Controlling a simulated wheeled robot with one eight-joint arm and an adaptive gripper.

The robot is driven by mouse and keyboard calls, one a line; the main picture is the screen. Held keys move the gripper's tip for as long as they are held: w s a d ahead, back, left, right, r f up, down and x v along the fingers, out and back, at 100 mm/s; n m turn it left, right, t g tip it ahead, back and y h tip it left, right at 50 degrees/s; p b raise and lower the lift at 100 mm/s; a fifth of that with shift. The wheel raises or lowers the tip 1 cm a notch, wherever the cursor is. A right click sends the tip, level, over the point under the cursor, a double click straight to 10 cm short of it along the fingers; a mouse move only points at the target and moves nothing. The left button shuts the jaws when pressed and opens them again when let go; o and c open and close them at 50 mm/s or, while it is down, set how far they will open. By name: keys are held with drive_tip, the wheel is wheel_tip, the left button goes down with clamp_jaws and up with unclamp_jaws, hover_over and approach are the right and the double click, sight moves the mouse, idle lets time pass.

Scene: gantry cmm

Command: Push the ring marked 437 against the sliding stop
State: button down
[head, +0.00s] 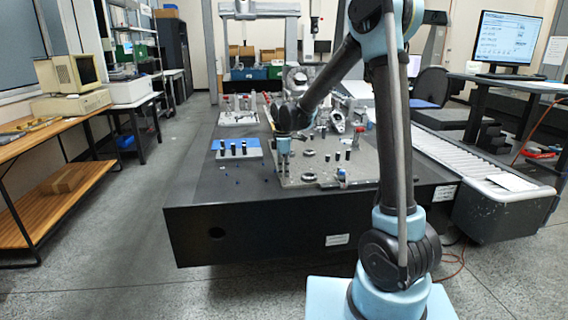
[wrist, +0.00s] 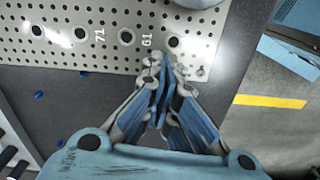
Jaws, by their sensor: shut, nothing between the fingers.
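My gripper (wrist: 161,62) is shut and empty in the wrist view. Its fingertips are over the near edge of a perforated metal plate (wrist: 215,25). In the head view my gripper (head: 284,165) hangs down over the left part of that plate. I cannot make out the sliding stop for certain.
The wrist view shows a row of large dark holes (wrist: 125,37) and a bolt head (wrist: 201,72) on the plate. Small blue pieces (wrist: 39,96) lie on the black table (head: 190,190). A roller conveyor (head: 450,155) runs right.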

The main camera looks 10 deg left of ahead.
sight(293, 178)
drive_tip(key=shift+w+d+f, duration=0.15)
drive_tip(key=shift+d+f, duration=0.05)
drive_tip(key=shift+d, duration=0.8)
drive_tip(key=shift+w+d+f, duration=0.15)
drive_tip(key=shift+d+f, duration=0.05)
drive_tip(key=shift+d, duration=0.8)
